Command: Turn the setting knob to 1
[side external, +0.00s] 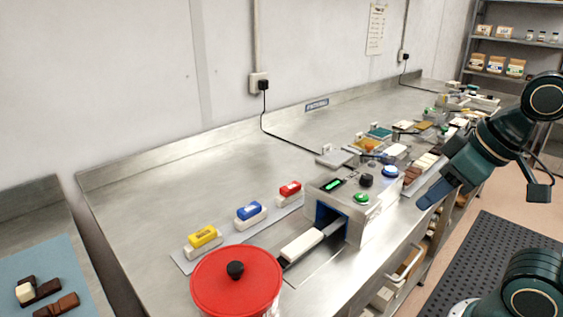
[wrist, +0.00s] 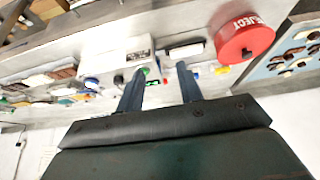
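The setting knob (side external: 366,181) is a small black knob on top of the white machine box (side external: 375,222). It sits between a green button (side external: 362,198) and a blue button (side external: 390,171), with a green-lit display (side external: 333,184) beside it. The knob's pointer and scale are too small to read. My gripper (side external: 428,202) is in the air to the right of the box, apart from the knob. In the wrist view my gripper (wrist: 160,68) has its two fingers spread with nothing between them; the box (wrist: 118,50) appears beyond them.
A red-lidded bin (side external: 210,285) stands at the bench front. A white block (side external: 301,245) lies on the track at the box's opening. Yellow (side external: 203,236), blue (side external: 248,210) and red (side external: 290,188) topped blocks stand in a row. Trays and moulds fill the bench behind the box.

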